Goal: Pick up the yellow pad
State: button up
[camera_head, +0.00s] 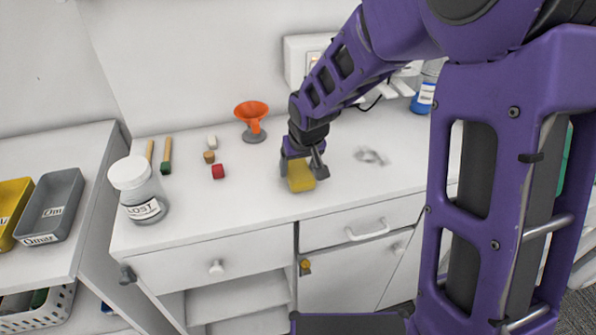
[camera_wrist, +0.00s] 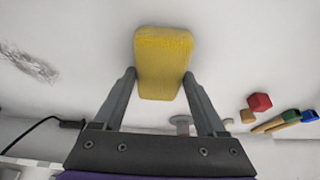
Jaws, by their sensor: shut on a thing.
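The yellow pad (camera_head: 300,176) is a small block at the white counter's front middle in the head view. In the wrist view the yellow pad (camera_wrist: 163,62) is seen between the fingertips and reaches beyond them. My gripper (camera_head: 302,165) is over the pad from above, with one finger on each side. In the wrist view my gripper (camera_wrist: 160,82) is shut on the pad's near part. I cannot tell whether the pad touches the counter.
On the counter (camera_head: 250,215) stand an orange funnel (camera_head: 251,113), a red block (camera_head: 218,172), a white-lidded jar (camera_head: 138,190) and brushes (camera_head: 165,157). A grey smudge (camera_head: 371,156) lies right of my gripper. A blue-labelled bottle (camera_head: 424,97) stands at the back right.

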aim_at(299, 170)
notch_tip(299, 170, up, 10)
jog(key=shift+r+p, duration=0.1)
jog(key=shift+p, duration=0.4)
